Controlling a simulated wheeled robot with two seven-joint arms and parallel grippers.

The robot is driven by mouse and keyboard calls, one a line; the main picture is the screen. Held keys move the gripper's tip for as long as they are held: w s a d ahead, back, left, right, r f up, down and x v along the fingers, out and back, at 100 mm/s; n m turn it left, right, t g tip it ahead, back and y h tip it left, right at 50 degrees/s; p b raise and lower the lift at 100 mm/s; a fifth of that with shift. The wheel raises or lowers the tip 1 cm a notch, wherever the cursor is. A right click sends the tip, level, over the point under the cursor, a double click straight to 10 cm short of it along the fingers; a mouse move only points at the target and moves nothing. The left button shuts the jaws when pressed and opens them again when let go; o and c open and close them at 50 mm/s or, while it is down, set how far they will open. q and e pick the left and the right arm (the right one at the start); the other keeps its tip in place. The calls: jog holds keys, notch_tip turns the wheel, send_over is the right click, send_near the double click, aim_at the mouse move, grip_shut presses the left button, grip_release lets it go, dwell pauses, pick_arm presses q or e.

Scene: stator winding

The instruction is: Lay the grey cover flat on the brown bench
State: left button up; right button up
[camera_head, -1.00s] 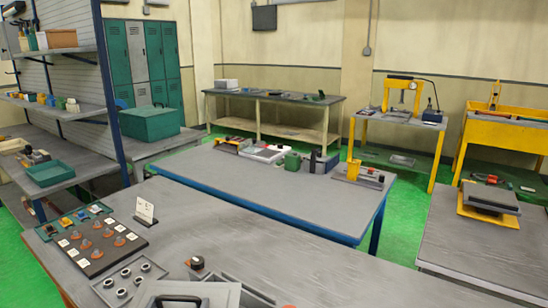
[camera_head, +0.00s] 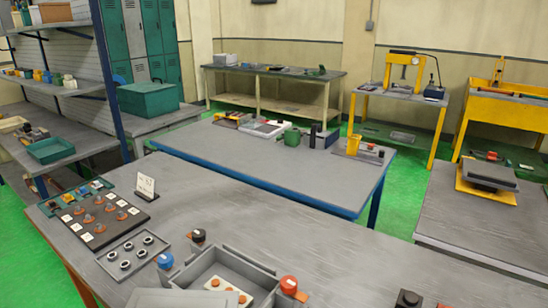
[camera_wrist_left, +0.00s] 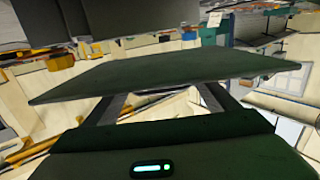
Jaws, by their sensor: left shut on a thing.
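In the left wrist view, a flat dark grey-green plate, which looks like the grey cover (camera_wrist_left: 165,78), spans the picture between the two fingers of my left gripper (camera_wrist_left: 165,102). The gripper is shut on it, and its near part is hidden. In the head view, a grey flat piece (camera_head: 175,299) shows at the bottom edge; I cannot tell whether it is the same cover. A bench with a tan frame (camera_head: 275,97) stands at the back wall; I cannot tell whether it is the brown bench. My right gripper is not in view.
On the near grey worktable (camera_head: 310,237), an open grey box (camera_head: 247,272) holds orange-topped pieces. A blue-edged table (camera_head: 240,158) is beyond.

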pick_arm(q)
jog(key=shift+r, duration=0.15)
dwell(0.6)
jog(key=shift+w+d, duration=0.35)
jog(key=shift+d, duration=0.05)
jog(key=w+d+r+m+g+h, duration=0.1)
jog(key=w+d+r+m+h, duration=0.1)
jog(key=w+d+h, duration=0.3)
jog(key=w+d+r+m+g+h, duration=0.2)
jog(key=w+d, duration=0.6)
jog(key=d, duration=0.4)
jog(key=shift+w+r+m+h, duration=0.15)
jog(key=shift+r+m+h, duration=0.6)
jog(key=shift+m+h, duration=0.65)
jog(key=w+a+f+p, duration=0.2)
jog(key=a+f, duration=0.5)
jog(key=a, duration=0.4)
jog(key=shift+w+a, duration=0.2)
jog(key=shift+w, duration=0.2)
jog(key=shift+f, duration=0.1)
